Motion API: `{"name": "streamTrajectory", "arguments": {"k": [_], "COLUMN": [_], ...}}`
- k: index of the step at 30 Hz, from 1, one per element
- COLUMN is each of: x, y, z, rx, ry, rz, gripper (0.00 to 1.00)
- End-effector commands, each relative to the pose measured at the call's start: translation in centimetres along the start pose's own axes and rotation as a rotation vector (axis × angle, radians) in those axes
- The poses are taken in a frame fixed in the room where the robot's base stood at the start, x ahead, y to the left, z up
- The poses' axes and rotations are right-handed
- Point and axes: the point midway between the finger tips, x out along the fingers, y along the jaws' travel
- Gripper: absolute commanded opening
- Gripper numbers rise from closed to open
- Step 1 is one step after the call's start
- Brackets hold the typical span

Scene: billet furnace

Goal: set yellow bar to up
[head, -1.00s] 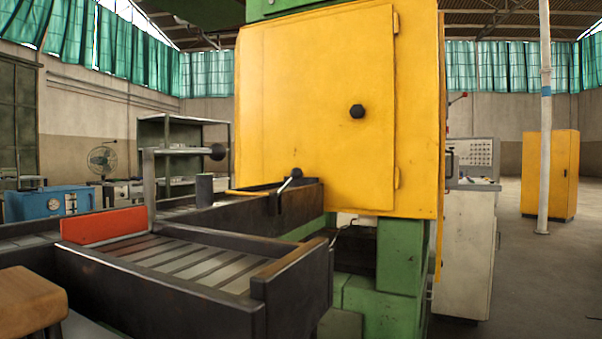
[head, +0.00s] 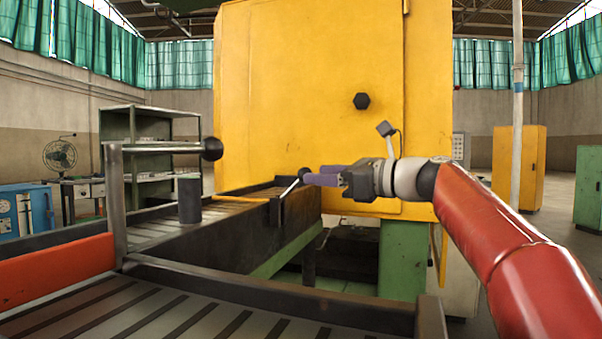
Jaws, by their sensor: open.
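A thin yellow bar (head: 243,197) lies about level across the dark feed channel (head: 255,222) in front of the yellow furnace. Its right end meets a dark bracket near a short metal lever (head: 291,187) with a black ball knob (head: 305,173). The lever leans up to the right. My gripper (head: 316,174) has come in from the right, with its purple fingers pointing left. The fingers are open, with their tips at or very near the knob. I cannot tell whether they touch it. The gripper hides part of the furnace door behind.
The yellow furnace door (head: 310,80) stands right behind the lever. A dark cylinder (head: 189,200) stands on the channel. A red-orange plate (head: 55,270) edges the table.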

Motion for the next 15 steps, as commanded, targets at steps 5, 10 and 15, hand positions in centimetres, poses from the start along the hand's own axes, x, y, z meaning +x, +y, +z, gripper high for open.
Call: {"name": "streamTrajectory", "arguments": {"k": [5,10,15], "x": [3.0,4.6,5.0], "y": [0.0,0.1,0.0], "z": [0.1,0.0,-0.1], "rx": [0.001,0.0,-0.002], "ry": [0.0,0.001,0.002], "rz": [0.004,0.002,0.0], "gripper": [0.49,0.49,0.49]}}
